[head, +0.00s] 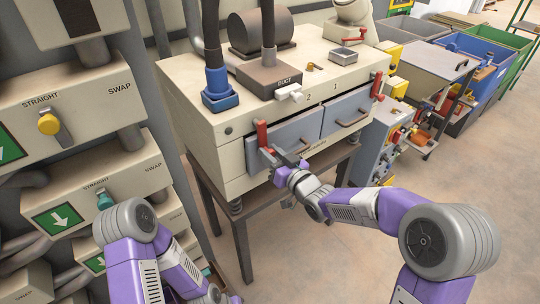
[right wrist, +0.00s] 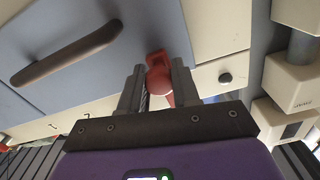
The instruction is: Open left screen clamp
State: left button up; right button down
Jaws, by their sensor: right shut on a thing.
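The left screen clamp is a red lever (head: 262,134) at the left end of the machine's front, beside the left blue-grey screen panel (head: 297,130). It stands roughly upright in the head view. My right gripper (head: 279,157) reaches it from the front right. In the right wrist view the red clamp (right wrist: 158,72) sits between the two dark fingers, and the gripper is shut on it. The fingers hide part of the clamp. My left arm shows at the lower left of the head view, but its gripper is not in view.
A second red clamp (head: 377,84) is at the right end, beside the right screen panel (head: 345,111). Cabinets with a yellow knob (head: 49,124) and a teal knob (head: 105,200) stand at left. A control box (head: 376,140) stands right of the machine. The floor at front right is clear.

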aim_at(277, 130)
jog(key=shift+w+d+f+n+b, duration=0.1)
jog(key=shift+w+d+n+b, duration=0.2)
jog(key=shift+n+b, duration=0.3)
jog(key=d+n+b, duration=0.1)
jog(key=n+b, duration=0.1)
jog(key=w+d+r+n+b, duration=0.1)
jog(key=n+b, duration=0.1)
jog(key=shift+w+d, duration=0.1)
jog(key=shift+w, duration=0.1)
jog(key=shift+w+d+r+n+b, duration=0.3)
jog(key=shift+d+r+n+b, duration=0.1)
jog(key=shift+n, duration=0.6)
jog(key=n, duration=0.1)
jog(key=d+r+n, duration=0.1)
jog(key=shift+w+r+n+b, duration=0.15)
jog(key=shift+w+n+b, duration=0.2)
jog(key=shift+n, duration=0.05)
jog(key=n, duration=0.1)
jog(key=r, duration=0.1)
jog(key=n, duration=0.1)
jog(key=shift+w+d+r+n, duration=0.25)
jog(key=shift+d+r+n, duration=0.05)
jog(key=shift+d, duration=0.05)
jog(key=shift+w+d+r+n, duration=0.1)
jog(key=shift+r+n, duration=0.65)
jog(key=shift+n, duration=0.45)
jog(key=shift+w+d+r+n, duration=0.1)
jog(key=shift+r+n, duration=0.6)
jog(key=shift+n, duration=0.5)
jog(key=shift+r, duration=0.1)
